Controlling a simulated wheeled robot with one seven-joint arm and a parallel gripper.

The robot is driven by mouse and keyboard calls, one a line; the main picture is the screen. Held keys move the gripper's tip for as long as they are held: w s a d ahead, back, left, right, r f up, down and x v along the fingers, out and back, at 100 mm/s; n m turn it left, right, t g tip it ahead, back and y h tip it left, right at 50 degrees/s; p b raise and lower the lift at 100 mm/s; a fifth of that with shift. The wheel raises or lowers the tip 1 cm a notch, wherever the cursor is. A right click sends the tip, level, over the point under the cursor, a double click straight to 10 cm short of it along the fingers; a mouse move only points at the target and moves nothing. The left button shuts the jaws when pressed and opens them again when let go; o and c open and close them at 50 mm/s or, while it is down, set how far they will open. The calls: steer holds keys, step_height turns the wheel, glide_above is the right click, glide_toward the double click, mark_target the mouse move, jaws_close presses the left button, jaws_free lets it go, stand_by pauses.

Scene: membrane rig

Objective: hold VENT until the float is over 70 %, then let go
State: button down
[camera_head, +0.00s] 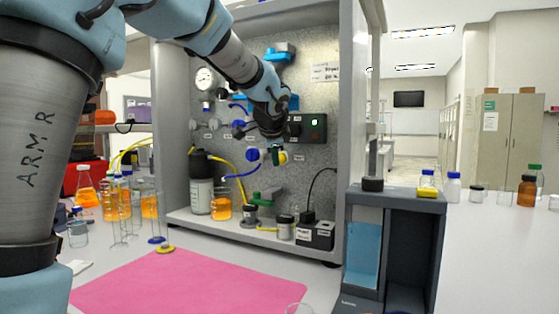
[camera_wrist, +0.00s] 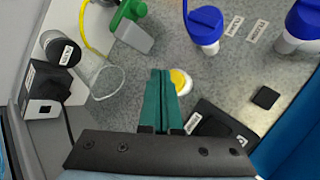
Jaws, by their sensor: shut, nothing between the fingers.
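My gripper (camera_wrist: 160,73) is shut and empty, its green fingers pressed together. In the head view my gripper (camera_head: 276,150) is at the rig's grey back panel. A round yellow button with a white rim (camera_wrist: 182,82) is right beside and partly behind the fingertips; it also shows in the head view (camera_head: 283,157). I cannot tell whether the fingers touch it or whether it is pushed in. A small white label (camera_wrist: 193,123) is near the button, but its text is too small to read, so I cannot confirm VENT. I cannot make out a float or its level.
Blue valve knobs (camera_wrist: 205,25) and a green-handled valve (camera_wrist: 130,12) are near my fingers. A black box with a green light (camera_head: 307,127) is on the panel. Jars and an orange-filled beaker (camera_head: 221,210) stand below.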

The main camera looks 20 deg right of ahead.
steer(key=shift+w+d, duration=0.1)
steer(key=shift+d, duration=0.05)
steer(key=shift+w+d, duration=0.15)
steer(key=shift+d, duration=0.05)
stand_by(0.3)
steer(key=shift+w+d+p, duration=0.35)
steer(key=shift+d, duration=0.1)
stand_by(2.1)
steer(key=shift+s+a+b, duration=0.3)
steer(key=shift+s+a, duration=0.3)
steer(key=shift+a, duration=0.2)
steer(key=s+a, duration=0.1)
steer(key=a, duration=0.1)
steer(key=s+a, duration=0.2)
steer(key=shift+b, duration=0.4)
steer(key=shift+s, duration=0.1)
stand_by(0.3)
